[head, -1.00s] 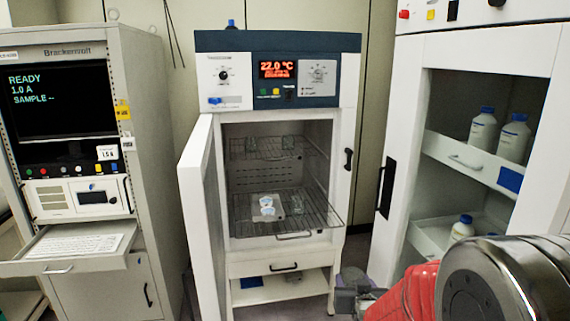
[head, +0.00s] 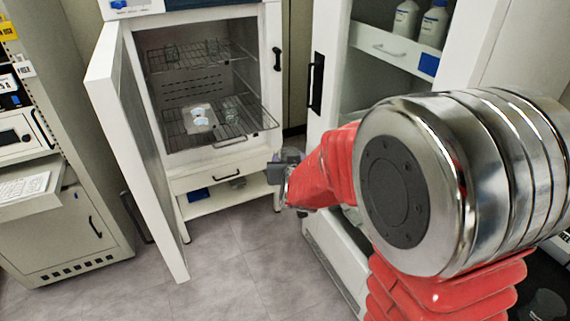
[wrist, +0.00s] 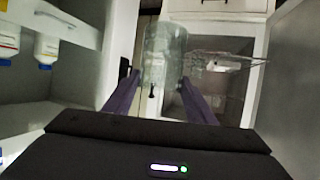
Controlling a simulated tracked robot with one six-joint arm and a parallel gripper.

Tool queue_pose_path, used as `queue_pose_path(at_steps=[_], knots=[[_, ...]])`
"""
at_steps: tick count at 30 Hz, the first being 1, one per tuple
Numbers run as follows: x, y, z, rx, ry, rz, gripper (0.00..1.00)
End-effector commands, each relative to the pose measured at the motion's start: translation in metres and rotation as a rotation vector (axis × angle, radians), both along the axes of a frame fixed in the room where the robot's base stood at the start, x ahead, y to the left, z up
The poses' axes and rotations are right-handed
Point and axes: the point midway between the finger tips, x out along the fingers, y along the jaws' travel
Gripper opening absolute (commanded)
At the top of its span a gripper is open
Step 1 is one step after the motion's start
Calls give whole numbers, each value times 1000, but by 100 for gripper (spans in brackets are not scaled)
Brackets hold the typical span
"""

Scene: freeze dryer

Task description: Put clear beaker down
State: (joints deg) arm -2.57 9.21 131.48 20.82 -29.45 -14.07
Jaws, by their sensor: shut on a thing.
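A clear beaker (wrist: 165,52) stands out in the wrist view between the two purple fingers of my gripper (wrist: 160,95). The fingers are shut on its sides. In the head view my gripper (head: 279,174) is small, right of the cabinet's drawer and outside the cabinet. A clear shape at its tip is too small to make out well. The open white cabinet (head: 273,20) has an upper wire rack (head: 215,60) bearing clear glassware. Its lower pulled-out rack (head: 262,122) bears a white item with bluish-white pieces (head: 200,117) and clear glassware (head: 232,110).
The cabinet's door (head: 140,160) stands open at the left. A second white cabinet (head: 335,60) with white bottles (head: 405,20) on a shelf stands close at the right. An instrument rack (head: 60,230) stands at far left. The floor (head: 235,270) in front is clear.

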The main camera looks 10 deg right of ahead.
Motion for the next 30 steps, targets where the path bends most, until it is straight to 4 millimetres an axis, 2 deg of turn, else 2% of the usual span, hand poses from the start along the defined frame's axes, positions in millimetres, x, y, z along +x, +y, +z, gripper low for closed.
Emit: queue_pose_path(at_steps=[3, 15, 30], knots=[[4, 1, 14, 2, -3, -38, 15], [6, 13, 49, 1, -3, -138, 15], [6, 17, 54, -1, 0, -153, 15]])
